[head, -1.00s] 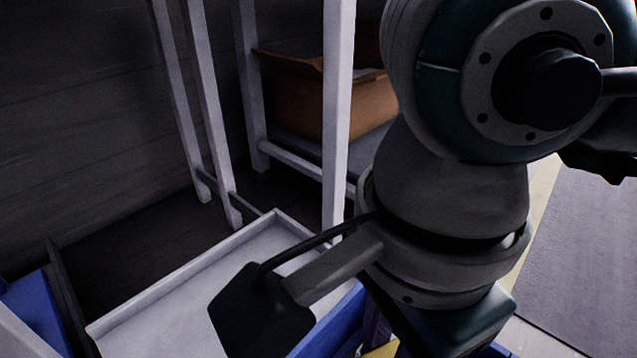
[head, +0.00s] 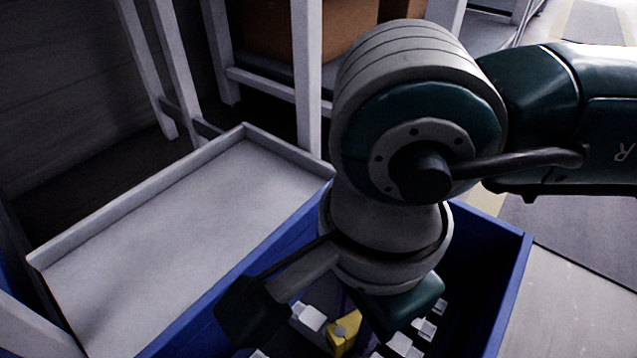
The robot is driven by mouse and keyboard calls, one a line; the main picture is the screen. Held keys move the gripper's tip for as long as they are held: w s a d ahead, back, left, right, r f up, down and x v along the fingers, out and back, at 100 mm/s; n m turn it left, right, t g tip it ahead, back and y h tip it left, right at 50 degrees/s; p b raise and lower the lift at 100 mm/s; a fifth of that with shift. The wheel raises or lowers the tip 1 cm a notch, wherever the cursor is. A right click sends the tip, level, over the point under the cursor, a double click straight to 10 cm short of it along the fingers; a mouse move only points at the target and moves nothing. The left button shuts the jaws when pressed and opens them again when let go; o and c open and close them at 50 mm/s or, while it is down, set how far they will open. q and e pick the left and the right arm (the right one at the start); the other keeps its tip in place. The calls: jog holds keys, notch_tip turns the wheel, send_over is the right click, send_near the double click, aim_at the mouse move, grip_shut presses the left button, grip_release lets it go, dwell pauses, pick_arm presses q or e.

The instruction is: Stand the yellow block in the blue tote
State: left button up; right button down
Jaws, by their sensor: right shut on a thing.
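The blue tote (head: 515,290) is in the lower part of the head view, its dark inside partly covered by my right arm. My right gripper (head: 362,318) points down into the tote. Its fingers are mostly hidden by my wrist, and it is shut on the yellow block (head: 345,333). Only part of the block shows, low in the frame inside the tote's outline. I cannot tell whether it touches the tote floor or stands upright. My left gripper is not in view.
Small white pieces (head: 307,316) lie in the tote on both sides of the block. An empty white tray-like shelf (head: 170,240) adjoins the tote's left side. White rack posts (head: 306,80) and a cardboard box (head: 270,30) stand behind.

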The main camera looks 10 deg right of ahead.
aim_at(358, 320)
jog(key=c, duration=1.2)
grip_release()
jog(key=shift+w, duration=0.1)
jog(key=o, duration=0.5)
jog(key=shift+c, duration=0.2)
notch_tip(358, 320, up, 12)
jog(key=p, duration=0.8)
jog(key=shift+r, duration=0.15)
